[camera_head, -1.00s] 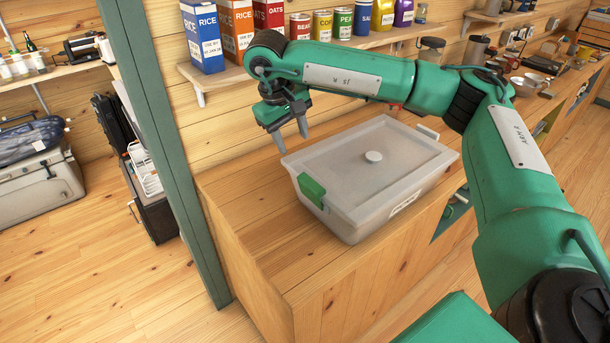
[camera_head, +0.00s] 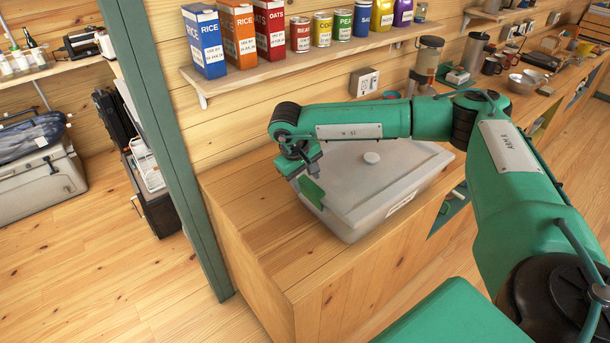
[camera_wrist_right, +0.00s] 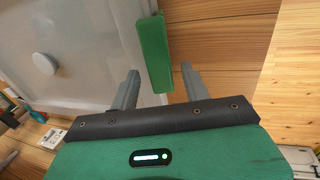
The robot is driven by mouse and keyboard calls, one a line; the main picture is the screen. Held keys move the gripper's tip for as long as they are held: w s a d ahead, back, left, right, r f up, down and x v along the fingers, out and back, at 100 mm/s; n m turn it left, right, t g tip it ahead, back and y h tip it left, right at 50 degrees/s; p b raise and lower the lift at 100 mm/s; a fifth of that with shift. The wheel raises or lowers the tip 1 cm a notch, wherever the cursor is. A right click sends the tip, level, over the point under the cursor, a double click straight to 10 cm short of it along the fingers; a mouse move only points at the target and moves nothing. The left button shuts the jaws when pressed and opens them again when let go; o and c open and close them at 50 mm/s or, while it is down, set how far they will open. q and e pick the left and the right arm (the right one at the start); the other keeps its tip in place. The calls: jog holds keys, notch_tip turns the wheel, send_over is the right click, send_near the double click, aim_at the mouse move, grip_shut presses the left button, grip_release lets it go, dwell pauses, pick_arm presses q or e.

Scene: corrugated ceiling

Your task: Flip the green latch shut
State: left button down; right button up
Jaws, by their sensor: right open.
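A translucent plastic box (camera_head: 372,220) with a pale lid (camera_head: 385,180) and a round knob stands on the wooden counter. The green latch (camera_head: 313,191) is on the box's left end, and it also shows in the right wrist view (camera_wrist_right: 153,55) as a strip sticking out beside the lid's edge. My right gripper (camera_head: 297,172) is right at the latch, pointing down. In the right wrist view the gripper (camera_wrist_right: 160,86) is open, with the latch's near end between its fingers. I cannot tell whether either finger touches it. My left gripper is not in view.
A wall shelf (camera_head: 290,68) with boxes and cans runs behind the box. A green post (camera_head: 172,150) stands left of the counter. The counter (camera_head: 262,235) is bare left of the box. A glass jar (camera_head: 425,65) and cups stand farther right.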

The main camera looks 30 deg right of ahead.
jog(key=c, duration=1)
jog(key=shift+d+f+y+b, duration=0.25)
jog(key=shift+d+y+b, duration=0.3)
jog(key=shift+y+b, duration=0.3)
jog(key=shift+w+d+r+y+b, duration=0.1)
jog(key=shift+d+r+y+b, duration=0.05)
jog(key=shift+d+y+b, duration=0.4)
jog(key=shift+a+r, duration=0.1)
jog(key=o, duration=1)
